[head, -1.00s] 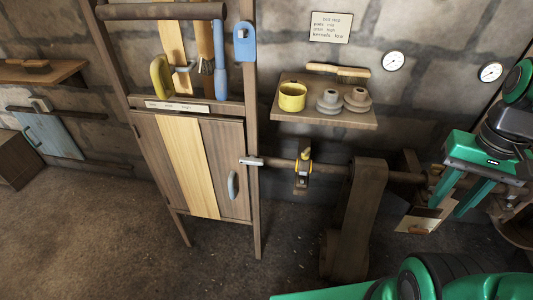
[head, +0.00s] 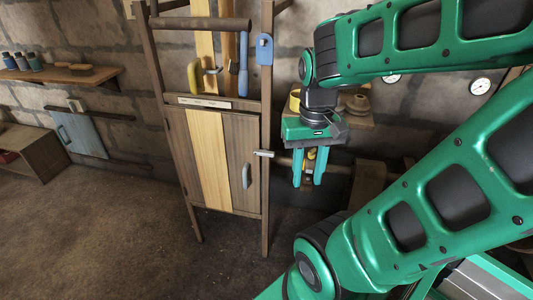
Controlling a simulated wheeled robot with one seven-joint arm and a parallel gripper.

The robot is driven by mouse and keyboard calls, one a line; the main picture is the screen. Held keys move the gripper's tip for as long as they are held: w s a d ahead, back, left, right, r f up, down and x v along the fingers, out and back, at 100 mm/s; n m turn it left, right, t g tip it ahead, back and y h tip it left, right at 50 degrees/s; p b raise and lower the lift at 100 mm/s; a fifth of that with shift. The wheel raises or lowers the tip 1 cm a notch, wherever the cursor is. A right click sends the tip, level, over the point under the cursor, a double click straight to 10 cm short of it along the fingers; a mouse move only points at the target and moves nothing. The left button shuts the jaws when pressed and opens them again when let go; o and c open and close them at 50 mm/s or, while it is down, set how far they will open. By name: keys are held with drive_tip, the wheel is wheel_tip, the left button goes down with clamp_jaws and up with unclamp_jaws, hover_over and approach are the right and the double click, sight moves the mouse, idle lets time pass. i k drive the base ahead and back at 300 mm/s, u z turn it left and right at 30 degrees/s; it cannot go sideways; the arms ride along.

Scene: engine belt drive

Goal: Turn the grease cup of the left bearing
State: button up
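The left bearing (head: 309,179) sits on the horizontal shaft (head: 338,168) to the right of the wooden cabinet. Its yellow grease cup (head: 311,154) shows in part between my gripper's fingers. My gripper (head: 307,184) points down in front of the bearing, with its two green fingers apart, one to each side of the cup in the picture. I see no finger closed on the cup; whether the fingers are level with it in depth, I cannot tell. The gripper and the fingers hide part of the bearing and shaft.
The wooden cabinet (head: 210,160) with a tool rack stands just left of the bearing. A wall shelf with a yellow mug (head: 295,101) and grey pots (head: 357,103) is behind my arm, mostly hidden. The floor (head: 120,235) at left is clear.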

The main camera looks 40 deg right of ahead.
sight(311, 154)
drive_tip(key=u, duration=1.35)
drive_tip(key=k, duration=0.5)
drive_tip(key=z, duration=1.5)
drive_tip(key=i, duration=0.7)
